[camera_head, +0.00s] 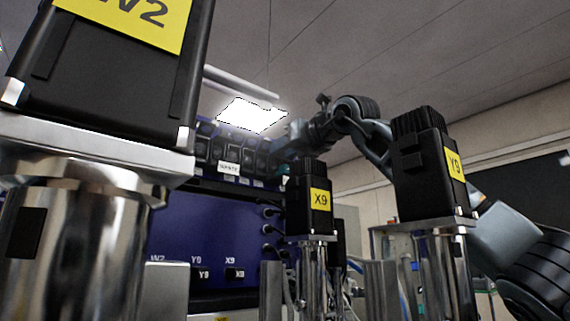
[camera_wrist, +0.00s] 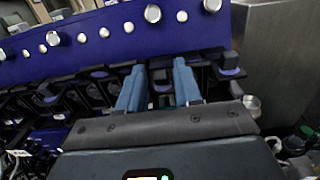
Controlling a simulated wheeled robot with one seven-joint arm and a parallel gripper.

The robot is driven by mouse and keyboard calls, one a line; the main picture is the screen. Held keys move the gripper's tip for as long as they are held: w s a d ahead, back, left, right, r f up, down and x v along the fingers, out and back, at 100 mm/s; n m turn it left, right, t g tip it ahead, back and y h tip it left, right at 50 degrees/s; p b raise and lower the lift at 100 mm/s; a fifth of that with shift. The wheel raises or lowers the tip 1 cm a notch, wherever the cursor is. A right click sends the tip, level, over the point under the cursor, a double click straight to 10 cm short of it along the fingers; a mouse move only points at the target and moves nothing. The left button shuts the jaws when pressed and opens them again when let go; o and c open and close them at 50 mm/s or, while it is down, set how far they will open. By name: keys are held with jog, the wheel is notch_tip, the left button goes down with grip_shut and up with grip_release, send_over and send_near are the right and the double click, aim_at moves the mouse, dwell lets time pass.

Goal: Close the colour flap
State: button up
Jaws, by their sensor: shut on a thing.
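In the wrist view, my gripper (camera_wrist: 158,76) has its two blue-grey fingers on either side of a small dark flap (camera_wrist: 161,84) in the row of black pump heads. It is shut on this flap, but the exact contact is hard to see. No label or distinct colour shows on the flap, so I cannot tell its name or how far it is open. In the head view, my arm reaches over from the right to the pump row (camera_head: 240,155) on the blue control unit (camera_head: 205,230). The fingertips are not clear there.
Motors marked X9 (camera_head: 310,200) and Y9 (camera_head: 425,165) stand on metal vessels in front of the unit. A large motor marked W2 (camera_head: 110,75) fills the left. In the wrist view, a grey metal block (camera_wrist: 278,60) stands right of the pumps, with tubing below.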

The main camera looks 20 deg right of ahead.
jog(key=shift+f+t+b, duration=0.1)
jog(key=shift+t+b, duration=0.4)
jog(key=shift+b, duration=0.25)
jog(key=o, duration=0.7)
jog(key=shift+s, duration=0.1)
jog(key=shift+b+v, duration=1.2)
jog(key=shift+v, duration=2.65)
jog(key=shift+d+f, duration=0.1)
jog(key=shift+d, duration=0.05)
